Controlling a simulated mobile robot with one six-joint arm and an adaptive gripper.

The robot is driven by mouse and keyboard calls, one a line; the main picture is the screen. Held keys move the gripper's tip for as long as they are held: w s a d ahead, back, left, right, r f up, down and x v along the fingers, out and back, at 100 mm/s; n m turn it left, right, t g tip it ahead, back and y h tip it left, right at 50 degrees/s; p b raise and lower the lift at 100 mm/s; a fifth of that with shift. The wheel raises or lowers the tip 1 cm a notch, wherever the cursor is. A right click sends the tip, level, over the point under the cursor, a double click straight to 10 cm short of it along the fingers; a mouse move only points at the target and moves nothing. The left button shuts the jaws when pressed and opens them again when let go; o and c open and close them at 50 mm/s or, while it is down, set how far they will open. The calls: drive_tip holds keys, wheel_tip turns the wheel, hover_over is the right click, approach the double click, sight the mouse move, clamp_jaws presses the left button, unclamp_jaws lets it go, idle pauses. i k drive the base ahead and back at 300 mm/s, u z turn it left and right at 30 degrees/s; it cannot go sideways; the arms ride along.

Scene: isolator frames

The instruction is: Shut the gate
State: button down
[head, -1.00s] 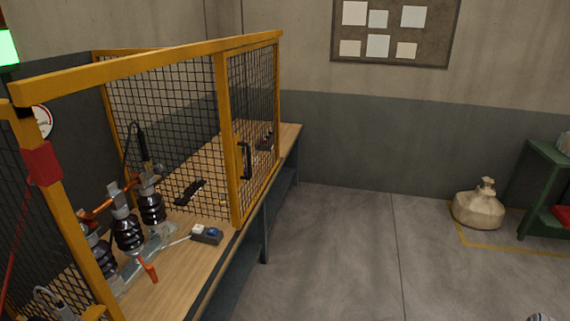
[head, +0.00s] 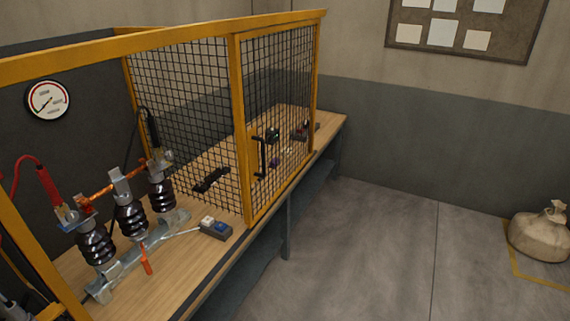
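The gate (head: 288,105) is a yellow-framed black mesh panel with a black upright handle (head: 261,158), in the right half of the cage's front line. It stands to the right of the front opening, below the long yellow top rail (head: 150,42). The opening on the left is uncovered. Through it I see the isolator with dark ribbed insulators (head: 130,220), copper-coloured bars and an orange lever (head: 146,262).
The cage stands on a wooden bench (head: 190,285). A small box with white and blue buttons (head: 215,229) sits near its front edge. Small items lie behind the gate. A beige sack (head: 540,232) is on the floor at right. The floor before the bench is clear.

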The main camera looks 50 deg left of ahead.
sight(252, 137)
drive_tip(key=u, duration=0.1)
drive_tip(key=i, duration=1.55)
drive_tip(key=u, duration=2.95)
